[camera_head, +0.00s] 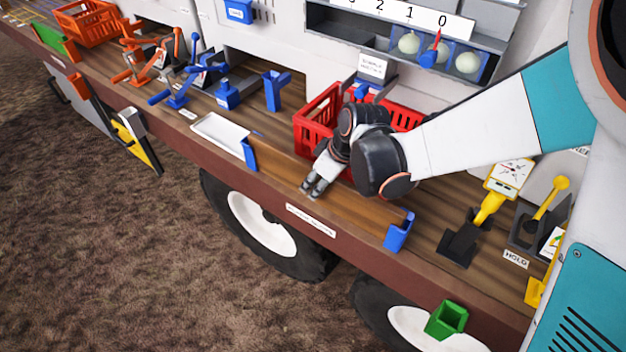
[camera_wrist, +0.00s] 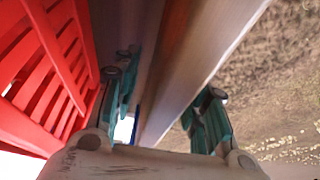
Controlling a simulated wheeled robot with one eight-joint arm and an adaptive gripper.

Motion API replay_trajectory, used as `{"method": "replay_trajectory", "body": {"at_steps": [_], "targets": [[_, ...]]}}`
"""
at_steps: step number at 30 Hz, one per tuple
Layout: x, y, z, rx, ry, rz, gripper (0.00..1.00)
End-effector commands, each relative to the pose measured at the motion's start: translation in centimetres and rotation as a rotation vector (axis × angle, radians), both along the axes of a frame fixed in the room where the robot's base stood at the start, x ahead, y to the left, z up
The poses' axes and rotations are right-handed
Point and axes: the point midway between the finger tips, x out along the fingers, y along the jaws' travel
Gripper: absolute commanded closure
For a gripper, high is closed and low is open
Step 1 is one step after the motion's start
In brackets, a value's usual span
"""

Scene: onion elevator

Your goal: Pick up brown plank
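The brown plank (camera_head: 360,206) stands along the front edge of the wooden deck, between two blue brackets, one at its left end (camera_head: 250,153) and one at its right end (camera_head: 399,232). My gripper (camera_head: 315,187) is low over the plank's middle and hides part of it. In the wrist view the plank (camera_wrist: 186,62) runs lengthwise between the teal fingers of my gripper (camera_wrist: 168,80). The fingers are apart, one on each side. Gaps seem to show beside the plank; contact cannot be told.
A red crate (camera_head: 316,118) stands close behind my gripper; its wall (camera_wrist: 50,75) fills the left of the wrist view. A white tray (camera_head: 222,134) lies left of the plank. A yellow-handled device (camera_head: 490,205) is at right. Ground lies beyond the deck's front edge.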

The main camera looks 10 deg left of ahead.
Motion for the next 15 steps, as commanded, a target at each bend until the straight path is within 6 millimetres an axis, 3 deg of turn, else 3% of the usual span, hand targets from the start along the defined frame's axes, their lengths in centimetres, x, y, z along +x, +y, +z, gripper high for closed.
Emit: {"method": "replay_trajectory", "body": {"at_steps": [8,13,15], "targets": [[-0.07,-0.09,-0.41,0.0,0.0,0.001,0.62],[-0.07,-0.09,-0.4,0.0,0.0,0.001,1.0],[-0.06,-0.09,-0.4,0.0,0.0,0.001,1.0]]}}
